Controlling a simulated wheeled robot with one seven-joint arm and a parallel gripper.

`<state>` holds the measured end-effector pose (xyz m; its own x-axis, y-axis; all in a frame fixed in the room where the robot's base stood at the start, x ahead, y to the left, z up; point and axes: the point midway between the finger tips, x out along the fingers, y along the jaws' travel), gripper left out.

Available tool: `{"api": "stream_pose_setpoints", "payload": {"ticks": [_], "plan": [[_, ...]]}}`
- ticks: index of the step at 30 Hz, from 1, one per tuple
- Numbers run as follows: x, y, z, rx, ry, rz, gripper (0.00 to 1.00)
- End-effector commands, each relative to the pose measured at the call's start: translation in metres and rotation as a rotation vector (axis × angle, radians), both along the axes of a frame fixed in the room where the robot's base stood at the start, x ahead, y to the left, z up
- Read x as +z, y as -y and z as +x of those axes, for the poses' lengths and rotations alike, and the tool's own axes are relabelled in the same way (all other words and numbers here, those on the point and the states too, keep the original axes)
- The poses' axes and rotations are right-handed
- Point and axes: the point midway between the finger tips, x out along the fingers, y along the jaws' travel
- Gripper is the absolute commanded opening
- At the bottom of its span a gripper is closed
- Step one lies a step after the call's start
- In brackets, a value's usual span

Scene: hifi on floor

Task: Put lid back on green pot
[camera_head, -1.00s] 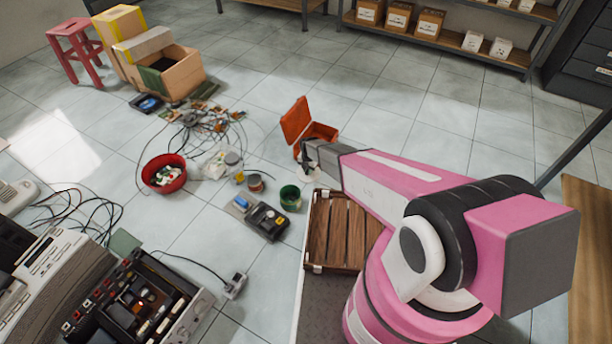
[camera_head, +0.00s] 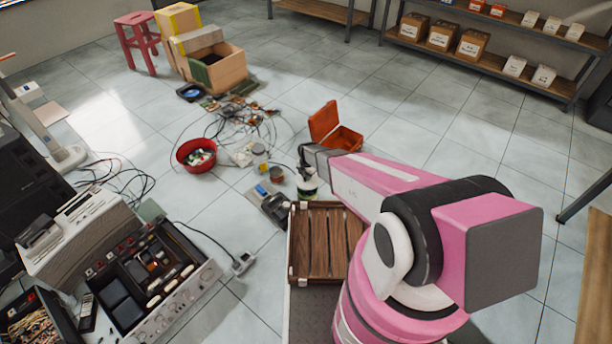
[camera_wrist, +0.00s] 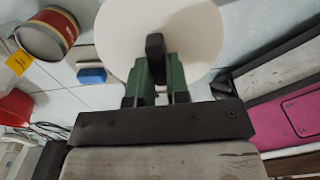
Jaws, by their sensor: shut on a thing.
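The white round lid (camera_wrist: 195,30) fills the upper middle of the wrist view, with its black knob (camera_wrist: 155,48) between the fingers. My gripper (camera_wrist: 157,75) is shut on the knob. In the head view the lid (camera_head: 307,186) hangs below my gripper (camera_head: 304,167), at the spot of the green pot (camera_head: 308,194). Only a little green shows under the lid's edge. The lid hides most of the pot, so I cannot tell whether they touch.
A black meter (camera_head: 274,208) stands just left of the pot. A tin (camera_head: 276,175), a red bowl (camera_head: 196,154) and an open orange box (camera_head: 345,139) are nearby. A slatted wooden tray (camera_head: 322,245) is in front. Clear floor lies at right.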

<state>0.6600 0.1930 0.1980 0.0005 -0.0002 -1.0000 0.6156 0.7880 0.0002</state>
Motion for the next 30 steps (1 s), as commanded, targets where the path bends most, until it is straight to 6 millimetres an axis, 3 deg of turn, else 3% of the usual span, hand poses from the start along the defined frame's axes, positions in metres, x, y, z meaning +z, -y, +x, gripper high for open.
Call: {"api": "stream_pose_setpoints", "payload": {"ticks": [18, 30], "plan": [[-0.049, 0.0, 0.0, 0.001, -0.001, -0.001, 0.0], [-0.054, 0.0, 0.0, 0.001, 0.0, 0.0, 0.0]]}}
